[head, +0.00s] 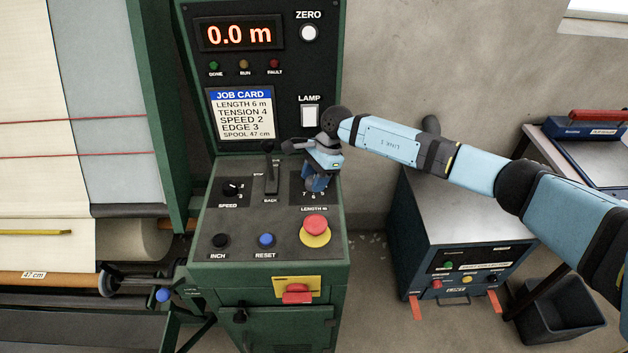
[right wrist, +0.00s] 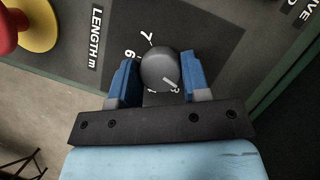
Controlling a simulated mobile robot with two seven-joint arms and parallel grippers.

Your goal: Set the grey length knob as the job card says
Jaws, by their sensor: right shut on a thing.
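The job card (head: 240,113) on the green console reads LENGTH 6 m, TENSION 4, SPEED 2, EDGE 3, SPOOL 47 cm. The grey length knob (right wrist: 160,69) is on the dark LENGTH m plate, seen from above in the right wrist view. Its white pointer line aims toward the lower-right mark, which looks like a 3; the 6 and 7 marks lie at its upper left. My right gripper (right wrist: 157,82) is shut on the knob, one blue finger on each side. In the head view my gripper (head: 316,184) hides the knob. My left gripper is not in view.
The lever (head: 271,172) stands just left of my right gripper. The red emergency button (head: 315,226) on its yellow base is just below it. The SPEED knob (head: 231,188), black INCH button (head: 220,241) and blue RESET button (head: 266,240) share the panel. The display (head: 238,34) reads 0.0 m.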

